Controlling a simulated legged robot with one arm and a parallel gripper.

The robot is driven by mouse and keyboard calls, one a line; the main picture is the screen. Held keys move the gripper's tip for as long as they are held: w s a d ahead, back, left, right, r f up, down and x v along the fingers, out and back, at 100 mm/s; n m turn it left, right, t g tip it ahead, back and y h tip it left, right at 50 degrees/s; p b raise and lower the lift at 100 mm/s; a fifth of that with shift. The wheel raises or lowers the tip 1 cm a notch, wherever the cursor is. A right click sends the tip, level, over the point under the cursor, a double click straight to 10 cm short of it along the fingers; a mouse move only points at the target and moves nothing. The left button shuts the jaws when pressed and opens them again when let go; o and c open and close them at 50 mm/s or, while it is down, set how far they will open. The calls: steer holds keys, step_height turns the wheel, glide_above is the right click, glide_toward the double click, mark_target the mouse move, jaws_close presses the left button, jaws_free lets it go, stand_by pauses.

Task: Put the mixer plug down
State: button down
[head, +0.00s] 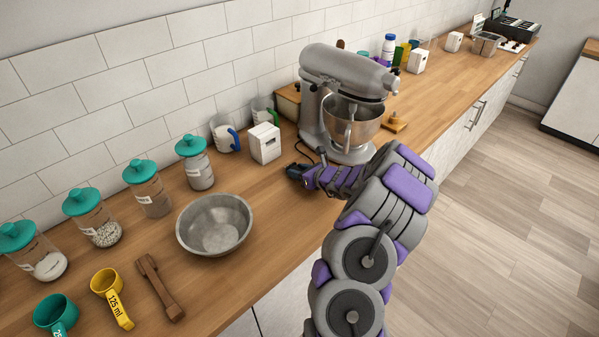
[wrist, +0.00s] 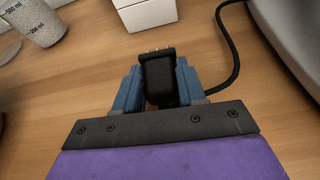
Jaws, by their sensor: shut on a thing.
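The mixer plug (wrist: 158,78) is black with metal prongs pointing away from my gripper, and a black cord runs from it to the right in the wrist view. My gripper (wrist: 156,88) is shut on the plug, with a blue finger on each side of it. In the head view my gripper (head: 297,172) is low over the wooden counter (head: 275,215), left of the grey stand mixer (head: 318,105). I cannot tell whether the plug touches the counter.
A white box (head: 265,143) stands just beyond the plug, and it also shows in the wrist view (wrist: 145,14). A metal bowl (head: 215,224) and a teal-lidded jar (head: 196,165) are to the left.

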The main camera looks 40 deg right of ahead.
steer(key=shift+a+f, duration=0.1)
steer(key=shift+a, duration=0.4)
steer(key=shift+a+f, duration=0.1)
steer(key=shift+f, duration=0.15)
steer(key=c, duration=1.1)
jaws_free()
steer(key=o, duration=0.4)
steer(key=shift+d+f, duration=0.1)
steer(key=shift+d, duration=0.35)
steer(key=shift+o, duration=0.2)
steer(key=shift+a, duration=0.15)
